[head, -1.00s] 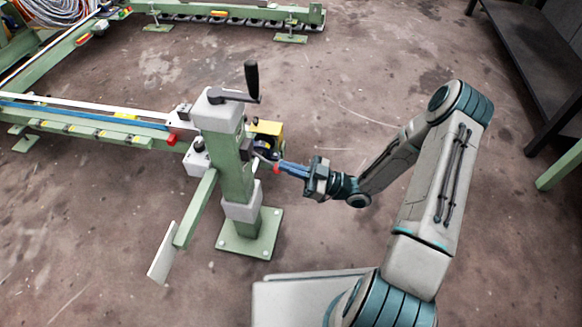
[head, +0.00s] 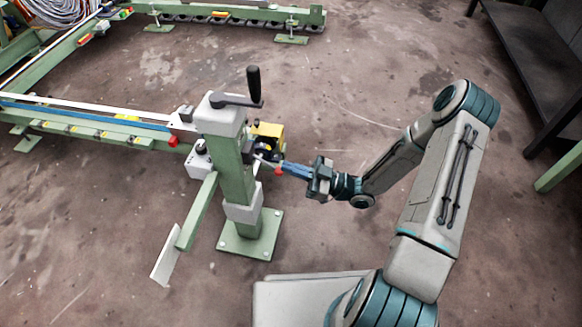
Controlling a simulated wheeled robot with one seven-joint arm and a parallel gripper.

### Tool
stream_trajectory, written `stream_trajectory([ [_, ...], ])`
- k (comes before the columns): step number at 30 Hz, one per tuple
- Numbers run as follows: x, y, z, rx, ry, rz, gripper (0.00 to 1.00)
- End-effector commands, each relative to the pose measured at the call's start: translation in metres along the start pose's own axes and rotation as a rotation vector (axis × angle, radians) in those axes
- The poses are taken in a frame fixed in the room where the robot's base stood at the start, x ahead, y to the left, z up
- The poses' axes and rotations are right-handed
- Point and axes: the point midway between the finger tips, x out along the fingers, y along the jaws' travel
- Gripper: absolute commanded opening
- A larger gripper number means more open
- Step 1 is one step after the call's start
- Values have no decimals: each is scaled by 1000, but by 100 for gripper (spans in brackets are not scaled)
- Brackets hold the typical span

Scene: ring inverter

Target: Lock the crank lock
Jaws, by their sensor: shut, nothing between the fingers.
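The crank (head: 254,86) has an upright black handle on a dark arm, on top of a green post (head: 236,165) with grey collars. A small red knob (head: 278,170) on a thin pale rod sits at the right side of the post. I cannot tell for sure whether it is the crank lock's lever. My gripper (head: 285,170) is shut, with its blue fingers pointing left toward the post. Its fingertips are at or just beside the red knob; contact is unclear. The fingers hold nothing.
A yellow-and-black unit (head: 267,137) stands just behind the post, near my fingers. A green rail frame (head: 100,135) runs off left. A green bar with a pale plate (head: 166,255) sticks out front left. A dark bench (head: 535,60) stands at right. The floor between is clear.

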Motion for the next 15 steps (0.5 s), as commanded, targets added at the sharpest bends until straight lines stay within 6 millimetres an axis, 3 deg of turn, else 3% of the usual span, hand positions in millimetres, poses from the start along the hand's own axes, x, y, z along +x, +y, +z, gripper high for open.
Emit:
stream_trajectory([
  [1,0,2,-20,-5,5,3,0],
  [2,-5,2,-20,-4,8,6,0],
  [3,-18,3,-9,-3,7,11,0],
  [9,-58,1,11,-6,9,7,0],
  [15,-83,0,24,-7,11,4,0],
])
